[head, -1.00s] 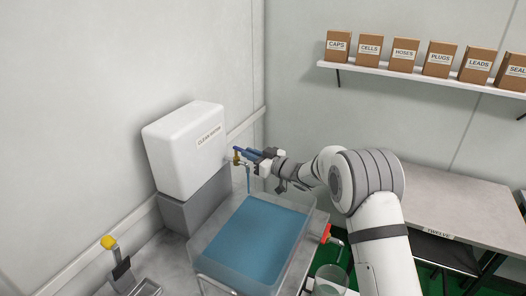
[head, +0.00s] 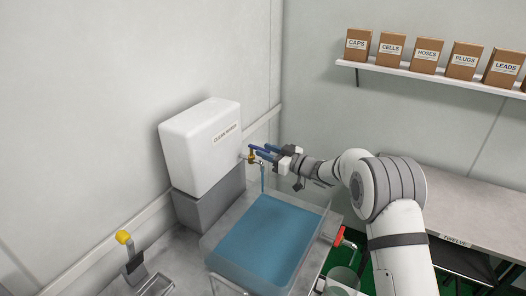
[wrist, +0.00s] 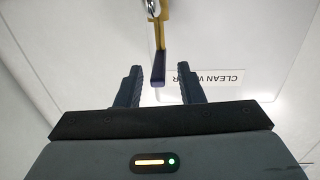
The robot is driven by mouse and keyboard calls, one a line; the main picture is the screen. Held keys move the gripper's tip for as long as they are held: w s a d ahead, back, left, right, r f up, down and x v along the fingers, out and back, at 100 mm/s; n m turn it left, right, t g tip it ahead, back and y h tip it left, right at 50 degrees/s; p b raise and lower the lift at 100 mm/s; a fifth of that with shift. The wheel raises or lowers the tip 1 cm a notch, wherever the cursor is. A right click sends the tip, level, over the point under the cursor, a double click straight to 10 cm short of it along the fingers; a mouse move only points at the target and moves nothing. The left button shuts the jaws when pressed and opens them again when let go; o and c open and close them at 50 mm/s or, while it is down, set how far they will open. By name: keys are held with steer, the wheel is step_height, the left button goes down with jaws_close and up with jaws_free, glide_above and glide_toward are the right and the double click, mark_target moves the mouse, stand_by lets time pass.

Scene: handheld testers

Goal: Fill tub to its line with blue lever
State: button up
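The blue lever (wrist: 158,68) hangs from a yellow tap part (wrist: 162,12) in the wrist view. My gripper (wrist: 161,70) is open, one finger on each side of the lever's tip, with visible gaps on both sides. In the head view my gripper (head: 270,153) is at the brass tap (head: 251,156) of the white clean water tank (head: 200,145). A thin blue stream (head: 262,179) runs from the tap into the clear tub (head: 216,262). The tub holds a broad pool of blue water (head: 262,238). I cannot make out its line.
A red-handled valve (head: 339,237) is on the tub's right side, above a clear vessel (head: 343,278). A yellow-knobbed lever (head: 123,237) stands at lower left. A grey bench (head: 465,205) and a shelf of boxes (head: 425,70) are at right.

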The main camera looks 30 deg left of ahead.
steer(key=shift+s, duration=0.1)
steer(key=d+b, duration=0.1)
steer(key=d, duration=0.6)
steer(key=shift+s+d, duration=0.35)
steer(key=shift+s, duration=0.05)
stand_by(6.8)
